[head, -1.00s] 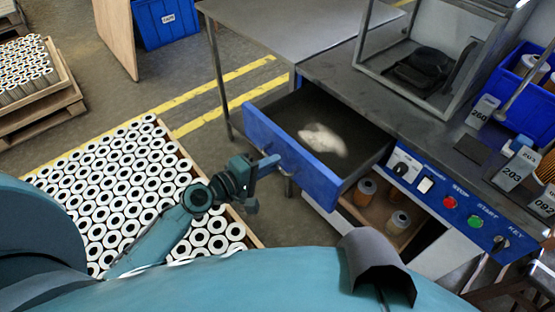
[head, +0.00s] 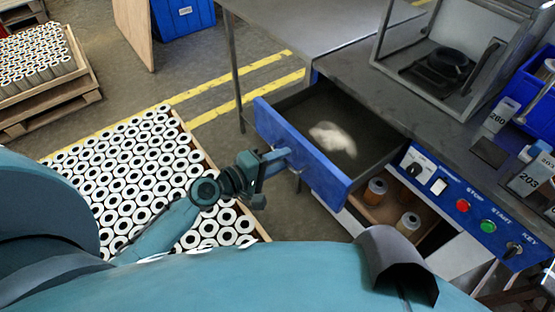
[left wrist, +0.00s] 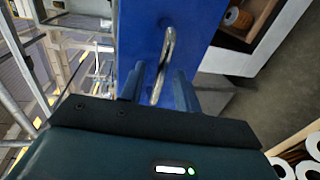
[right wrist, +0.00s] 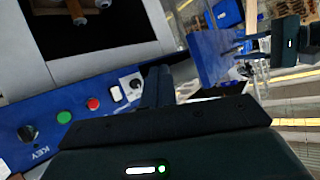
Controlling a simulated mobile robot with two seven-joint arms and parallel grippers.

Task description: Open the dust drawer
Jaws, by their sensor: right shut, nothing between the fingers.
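The dust drawer (head: 318,172) has a blue front and stands well out from the workbench. A pale heap of dust (head: 333,138) lies on its dark floor. Its curved metal handle (left wrist: 168,48) shows in the left wrist view. My left gripper (head: 279,157) is at the drawer front. In the left wrist view its two fingers (left wrist: 159,88) are apart, with the handle between them and a gap showing. My right gripper (right wrist: 158,86) is shut and empty, in front of the blue control panel (right wrist: 80,108).
The control panel also shows in the head view (head: 450,190), right of the drawer. Filter cartridges stand on an open shelf (head: 385,213) below. A pallet of white cartridges (head: 150,165) fills the floor at left. A metal frame box (head: 380,58) stands on the bench.

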